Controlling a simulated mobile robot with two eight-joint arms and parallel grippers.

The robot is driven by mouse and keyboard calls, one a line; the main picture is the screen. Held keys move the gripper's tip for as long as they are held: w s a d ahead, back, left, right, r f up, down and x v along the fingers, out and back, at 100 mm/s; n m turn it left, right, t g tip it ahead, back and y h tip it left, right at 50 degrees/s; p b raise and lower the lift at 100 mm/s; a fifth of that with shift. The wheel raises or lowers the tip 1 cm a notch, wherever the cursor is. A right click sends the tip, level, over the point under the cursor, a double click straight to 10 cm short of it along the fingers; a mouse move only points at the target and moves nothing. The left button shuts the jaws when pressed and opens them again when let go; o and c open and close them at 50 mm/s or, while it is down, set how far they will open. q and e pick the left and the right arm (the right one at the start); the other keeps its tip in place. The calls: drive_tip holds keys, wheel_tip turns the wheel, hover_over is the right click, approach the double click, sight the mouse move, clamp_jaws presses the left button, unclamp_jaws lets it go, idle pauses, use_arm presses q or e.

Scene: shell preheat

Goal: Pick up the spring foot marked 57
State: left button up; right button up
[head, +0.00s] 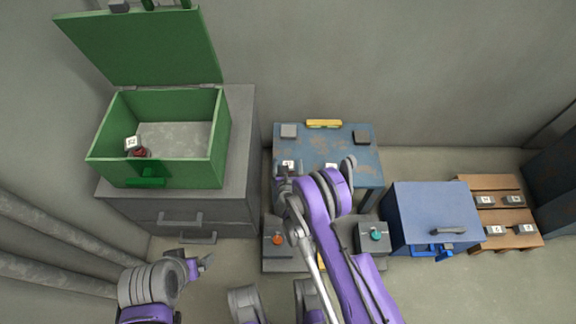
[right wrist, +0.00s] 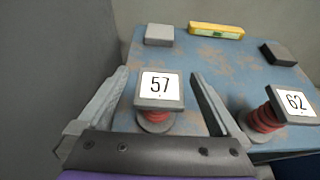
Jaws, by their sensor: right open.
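The spring foot marked 57 (right wrist: 158,90) stands upright on the worn blue table (right wrist: 200,62). It has a grey cap with a white label, a red spring and a round grey base. In the head view its label (head: 288,164) shows just beyond my right arm. My right gripper (right wrist: 159,78) is open, with one finger on each side of the foot and a gap to both. A second spring foot, marked 62 (right wrist: 292,102), leans to the right of the right finger. My left gripper (head: 202,264) is low at the left, away from the table; its jaw opening is unclear.
The table also bears a yellow level (right wrist: 216,30), a grey block (right wrist: 160,35) and a dark block (right wrist: 279,54). An open green box (head: 155,172) with a labelled foot inside stands at the left. A blue cabinet (head: 432,205) and a wooden pallet (head: 513,239) with several labelled parts stand right.

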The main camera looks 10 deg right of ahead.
drive_tip(key=shift+s+r, duration=0.1)
drive_tip(key=shift+s, duration=0.05)
drive_tip(key=shift+c, duration=1)
clamp_jaws()
